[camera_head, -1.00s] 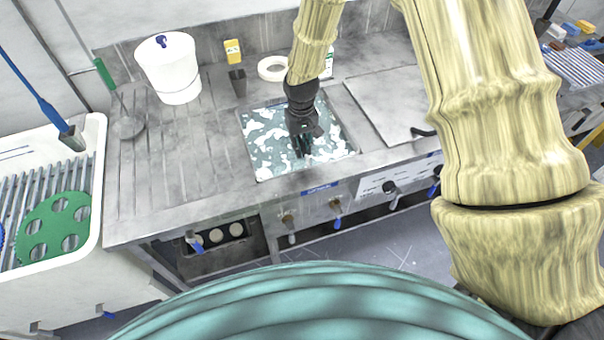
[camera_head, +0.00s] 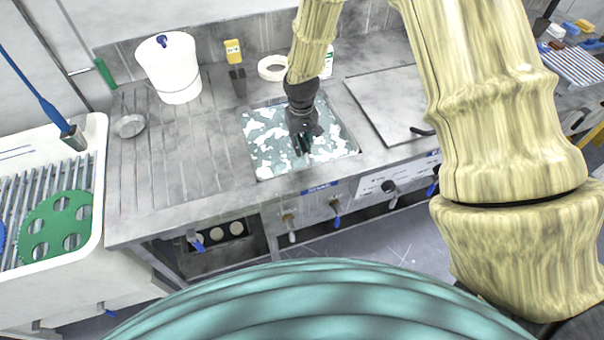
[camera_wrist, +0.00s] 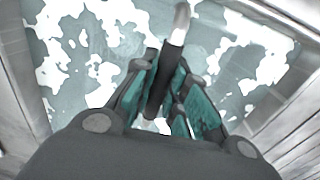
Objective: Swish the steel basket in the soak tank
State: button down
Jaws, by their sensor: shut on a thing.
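The soak tank (camera_head: 262,160) is a square opening in the steel bench, full of grey-green liquid with white foam patches. My gripper (camera_head: 303,146) points down over its middle, fingertips close to the liquid. In the wrist view my gripper (camera_wrist: 168,92) is shut on a narrow bar between its teal finger pads. The bar's pale upper end, seemingly the steel basket's handle (camera_wrist: 180,24), shows beyond the fingers. The basket's body is not visible; the foam and my gripper cover that area.
A grey lid (camera_head: 385,105) lies right of the tank. A small strainer (camera_head: 130,126) lies on the ribbed drainboard at left.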

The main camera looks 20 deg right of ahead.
jog(key=shift+f, duration=0.25)
notch_tip(320, 180, up, 18)
jog(key=p, duration=1.1)
jog(key=shift+f+p, duration=0.25)
jog(key=shift+p, duration=0.15)
dwell(0.6)
dwell(1.4)
